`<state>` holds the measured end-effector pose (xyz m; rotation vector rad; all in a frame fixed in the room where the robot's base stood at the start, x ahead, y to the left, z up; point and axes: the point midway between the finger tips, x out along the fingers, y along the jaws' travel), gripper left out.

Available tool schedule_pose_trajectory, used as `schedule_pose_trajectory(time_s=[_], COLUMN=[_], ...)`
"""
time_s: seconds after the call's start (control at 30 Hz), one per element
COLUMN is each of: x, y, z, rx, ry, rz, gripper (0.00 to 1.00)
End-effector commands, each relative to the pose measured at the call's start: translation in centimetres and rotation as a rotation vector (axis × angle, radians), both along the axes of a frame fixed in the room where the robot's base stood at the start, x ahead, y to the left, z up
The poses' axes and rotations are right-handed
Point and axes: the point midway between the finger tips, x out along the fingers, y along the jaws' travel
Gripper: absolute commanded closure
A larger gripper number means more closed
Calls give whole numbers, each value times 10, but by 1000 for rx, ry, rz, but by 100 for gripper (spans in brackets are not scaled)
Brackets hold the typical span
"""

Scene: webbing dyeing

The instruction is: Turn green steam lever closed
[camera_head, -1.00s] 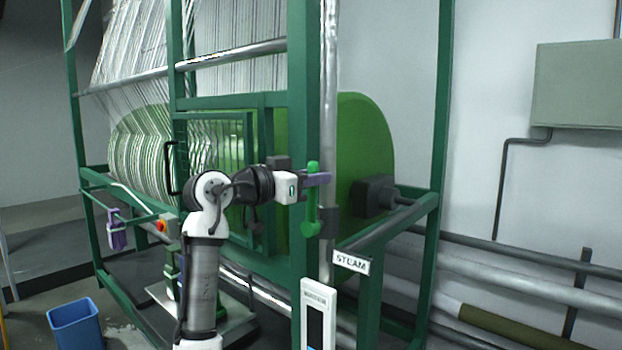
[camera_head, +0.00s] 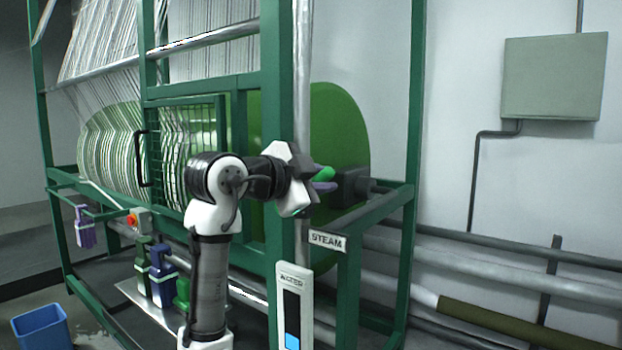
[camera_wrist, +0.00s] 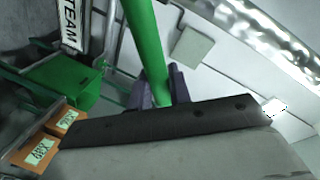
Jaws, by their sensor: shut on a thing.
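The green steam lever shows as a short green end (camera_head: 325,174) beside the vertical silver pipe in the head view; the rest of it is hidden behind my wrist. My gripper (camera_head: 323,186) has purple fingers and is shut on the lever. In the wrist view the lever (camera_wrist: 146,45) is a long green bar running down between the purple fingers of my gripper (camera_wrist: 162,92). The white STEAM sign (camera_head: 328,242) is below and right of the gripper. The lever's pivot is not clearly visible.
The green machine frame (camera_head: 272,130) stands close behind my arm, with a large green drum (camera_head: 340,125) inside. Bottles (camera_head: 161,275) stand low left, and a blue bin (camera_head: 42,328) is on the floor.

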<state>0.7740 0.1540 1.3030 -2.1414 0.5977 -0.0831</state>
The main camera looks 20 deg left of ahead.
Motion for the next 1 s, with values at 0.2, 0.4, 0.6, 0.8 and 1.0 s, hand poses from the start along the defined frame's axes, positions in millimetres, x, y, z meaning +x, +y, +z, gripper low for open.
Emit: schedule_pose_trajectory(time_s=[0.2, 0.4, 0.6, 0.8, 1.0], x=[-4, -7, -7, -8, -7], y=[-12, -17, -20, -20, -21], z=[-23, -40, -53, -62, -65], rx=[195, 359, 488, 573, 616], ry=[-71, -129, -176, -208, -223], rz=[0, -1, -2, -1, -3], gripper=[100, 100, 100, 100, 100])
